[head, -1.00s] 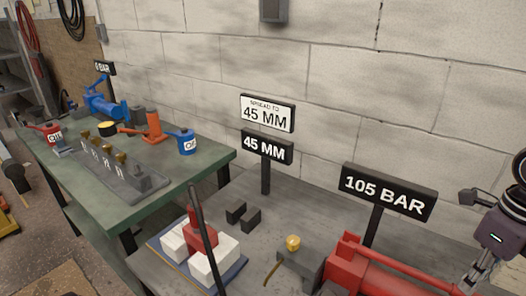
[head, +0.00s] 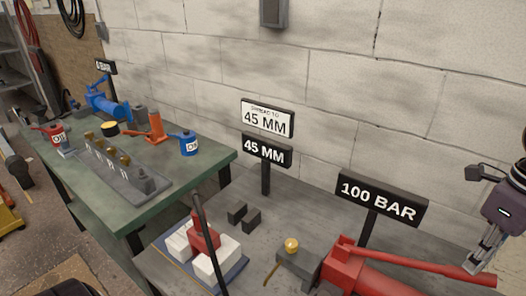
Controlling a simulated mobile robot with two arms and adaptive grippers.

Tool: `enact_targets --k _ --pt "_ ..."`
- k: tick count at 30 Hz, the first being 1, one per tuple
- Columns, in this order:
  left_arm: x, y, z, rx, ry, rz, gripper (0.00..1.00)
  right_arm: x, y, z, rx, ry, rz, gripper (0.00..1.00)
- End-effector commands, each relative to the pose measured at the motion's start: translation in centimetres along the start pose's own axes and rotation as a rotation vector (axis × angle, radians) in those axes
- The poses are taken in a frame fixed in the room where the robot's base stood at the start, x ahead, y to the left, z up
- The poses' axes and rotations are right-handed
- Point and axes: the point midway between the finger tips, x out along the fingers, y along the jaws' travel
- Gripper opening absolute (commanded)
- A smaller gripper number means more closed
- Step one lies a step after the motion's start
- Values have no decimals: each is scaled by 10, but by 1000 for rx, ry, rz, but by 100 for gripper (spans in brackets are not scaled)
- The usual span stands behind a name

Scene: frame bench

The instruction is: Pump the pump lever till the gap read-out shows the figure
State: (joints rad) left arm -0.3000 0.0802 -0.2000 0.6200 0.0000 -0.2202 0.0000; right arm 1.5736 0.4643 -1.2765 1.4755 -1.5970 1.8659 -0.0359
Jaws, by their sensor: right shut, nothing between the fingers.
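The red pump (head: 365,279) is at the lower right of the head view, partly cut off by the bottom edge. Its red pump lever (head: 420,263) slopes down to the right. My right gripper (head: 476,266) is shut and empty, its fingertips close by the lever's outer end; I cannot tell whether they touch it. The gap read-out (head: 266,151) shows 45 MM. The white target sign (head: 267,119) above it reads SPREAD TO 45 MM. The pressure read-out (head: 381,202) shows 100 BAR. My left gripper is not in view.
A red spreader (head: 203,238) stands among white blocks (head: 212,266) on the grey bench, with a dark hose in front. Two dark blocks (head: 244,215) and a brass knob (head: 291,245) are nearby. A green bench (head: 200,168) with oil cans and a blue pump is at left.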

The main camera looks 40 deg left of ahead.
Motion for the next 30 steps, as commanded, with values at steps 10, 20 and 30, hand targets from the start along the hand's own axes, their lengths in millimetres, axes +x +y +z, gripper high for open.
enact_targets --k 10,20,30 --pt "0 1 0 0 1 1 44 1 0 0 1 0 0 0" --pt "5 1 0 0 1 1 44 7 0 0 1 0 1 0" --pt "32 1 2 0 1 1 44 46 0 0 0 0 1 0"
